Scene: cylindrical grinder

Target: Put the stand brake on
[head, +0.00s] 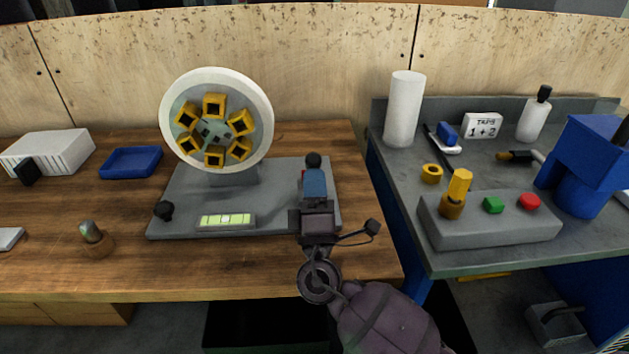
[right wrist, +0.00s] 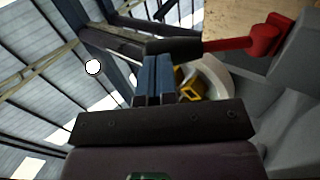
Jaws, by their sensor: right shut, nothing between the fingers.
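The stand is a grey base plate (head: 180,205) on the wooden bench, carrying a white-rimmed wheel (head: 262,105) with yellow square blocks. The brake lever shows at the right of the stand in the head view, with a black knob (head: 313,159) just beyond my right gripper. In the right wrist view its red arm (right wrist: 235,44) reaches left from a red hub to a dark end at my fingertips. My right gripper (head: 315,178) has its blue fingers shut together with nothing between them. The fingers hide much of the lever; whether they touch it I cannot tell. My left gripper is not in view.
A level (head: 226,220) and a black knob (head: 164,210) are at the stand's front. A blue tray (head: 131,161) lies left. A grey bench at right holds a control box (head: 490,225), a white cylinder (head: 404,108) and a blue machine (head: 580,165).

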